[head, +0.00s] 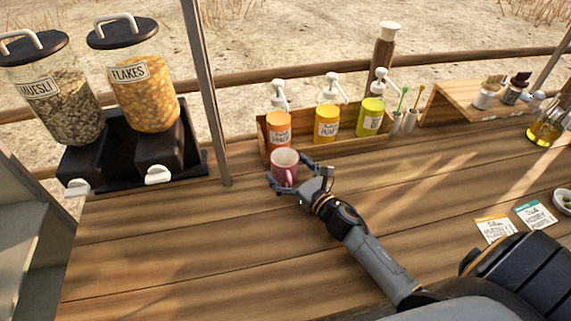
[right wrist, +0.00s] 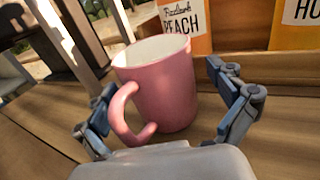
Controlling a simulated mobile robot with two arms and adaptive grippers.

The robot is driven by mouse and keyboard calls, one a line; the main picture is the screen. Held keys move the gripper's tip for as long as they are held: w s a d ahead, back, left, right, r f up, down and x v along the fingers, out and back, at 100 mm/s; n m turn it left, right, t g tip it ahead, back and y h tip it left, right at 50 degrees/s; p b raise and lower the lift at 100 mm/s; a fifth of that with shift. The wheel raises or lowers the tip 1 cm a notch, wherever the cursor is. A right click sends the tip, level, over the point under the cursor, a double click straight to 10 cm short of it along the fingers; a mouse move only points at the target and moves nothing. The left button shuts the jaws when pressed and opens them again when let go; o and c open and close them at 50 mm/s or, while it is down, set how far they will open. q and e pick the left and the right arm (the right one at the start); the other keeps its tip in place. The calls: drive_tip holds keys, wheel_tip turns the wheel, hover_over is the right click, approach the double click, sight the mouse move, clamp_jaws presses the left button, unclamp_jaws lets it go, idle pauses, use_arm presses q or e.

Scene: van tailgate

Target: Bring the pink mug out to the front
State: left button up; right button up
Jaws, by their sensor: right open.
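The pink mug (head: 285,165) stands upright on the wooden counter, close in front of the orange pump bottle. It has a white inside, and its handle points toward my right gripper. My right gripper (head: 292,184) is open, with one finger on each side of the mug. In the right wrist view the mug (right wrist: 166,88) sits between the spread fingers (right wrist: 165,118), with the handle at the left facing the palm. Whether either finger touches the mug cannot be told. My left gripper is not in view.
A wooden tray (head: 345,142) with orange, yellow and green pump bottles stands right behind the mug. Muesli and flakes dispensers (head: 143,95) stand at the back left, beside a metal post (head: 209,95). Cards (head: 494,228) lie at the right. The counter's front left is clear.

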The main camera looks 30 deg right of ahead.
drive_tip(key=shift+w, duration=0.25)
